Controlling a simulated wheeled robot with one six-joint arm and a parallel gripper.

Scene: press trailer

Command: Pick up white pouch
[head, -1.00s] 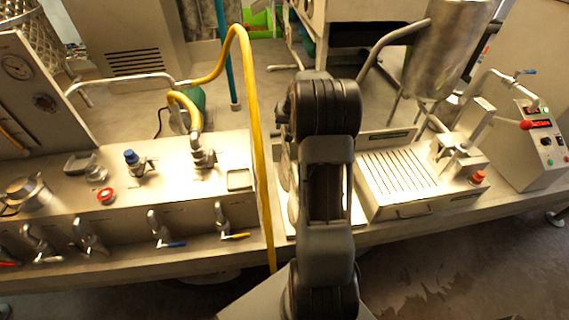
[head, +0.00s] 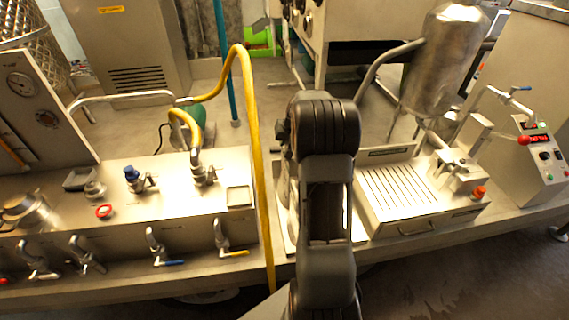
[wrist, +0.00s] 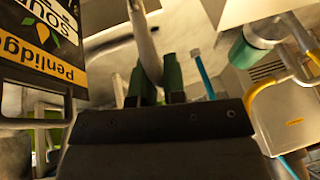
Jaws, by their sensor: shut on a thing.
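In the wrist view, my gripper (wrist: 157,82) shows two dark green fingers close together. A pale, narrow thing (wrist: 145,38) rises from between them toward the top edge. It looks like the white pouch seen edge-on, and the fingers are shut on it. Its faces cannot be made out. In the head view, my dark arm stands in the middle and hides my gripper and the pouch.
A steel bench (head: 60,230) with valves and taps is left of my arm. A yellow hose (head: 254,130) arches beside it. A slotted steel tray (head: 397,187) is on the right, with a control box (head: 545,160) beyond. A yellow-and-black sign (wrist: 45,45) is near my gripper.

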